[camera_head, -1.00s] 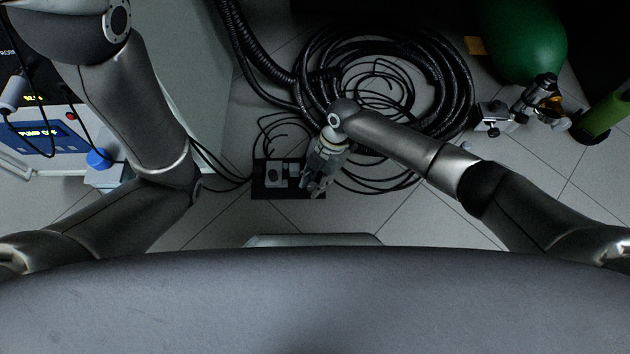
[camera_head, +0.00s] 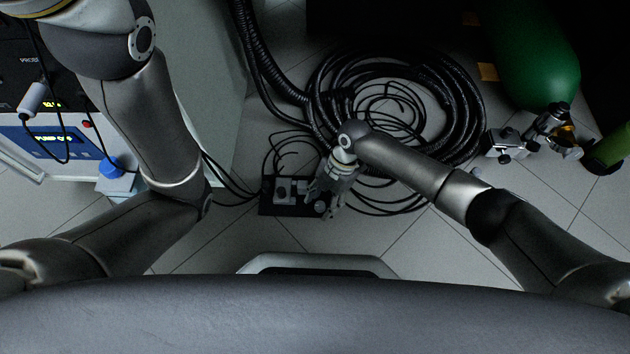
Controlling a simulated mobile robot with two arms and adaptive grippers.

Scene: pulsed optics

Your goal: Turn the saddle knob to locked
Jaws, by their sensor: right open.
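A black plate (camera_head: 268,208) with small grey metal blocks (camera_head: 283,190) lies low in the middle of the head view. A small round light part (camera_head: 320,207) shows at its right side; I cannot tell whether this is the saddle knob, nor which way any knob is turned. My right gripper (camera_head: 326,200) is open over the right end of the plate, fingers pointing down. It hides part of that end, and I cannot tell whether it touches anything. My left arm bends up at the left, and its gripper is outside the view.
Black hoses and cables (camera_head: 455,105) lie coiled behind the plate. A green cylinder (camera_head: 535,60) and a metal fitting (camera_head: 508,143) are at the upper right. A pump unit (camera_head: 60,140) with a lit display stands at left. Tiled floor (camera_head: 420,235) is clear at front right.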

